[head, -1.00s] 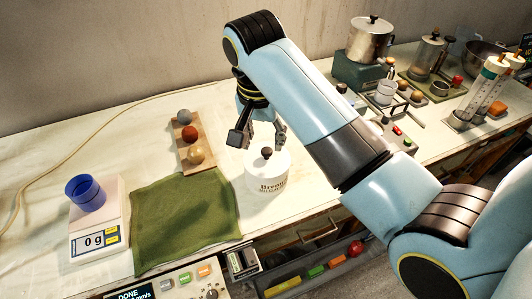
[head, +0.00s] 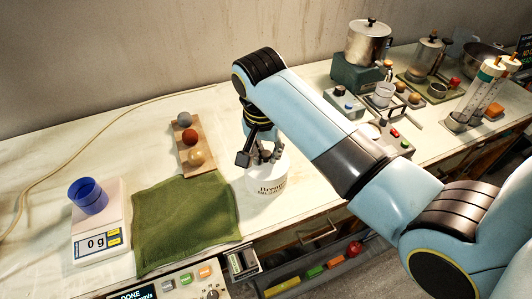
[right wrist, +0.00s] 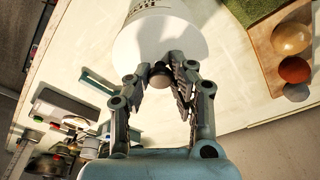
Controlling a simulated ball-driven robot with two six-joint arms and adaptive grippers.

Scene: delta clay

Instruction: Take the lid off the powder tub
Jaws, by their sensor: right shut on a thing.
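The white powder tub (head: 268,184), with dark lettering on its side, stands upright on the bench right of the green cloth. Its white lid has a dark round knob, which shows in the right wrist view (right wrist: 159,76). My right gripper (head: 265,156) is at the top of the tub, its fingers closed in on the knob from both sides. The right wrist view shows the fingertips at the knob and the white lid (right wrist: 150,42) beyond them. The lid appears seated on the tub. My left gripper is not in view.
A green cloth (head: 185,222) and a scale (head: 100,235) bearing a blue cup (head: 88,196) lie to the left. A wooden board (head: 186,128) with three balls is behind. My right arm crosses above the bench; pots and instruments stand at the right.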

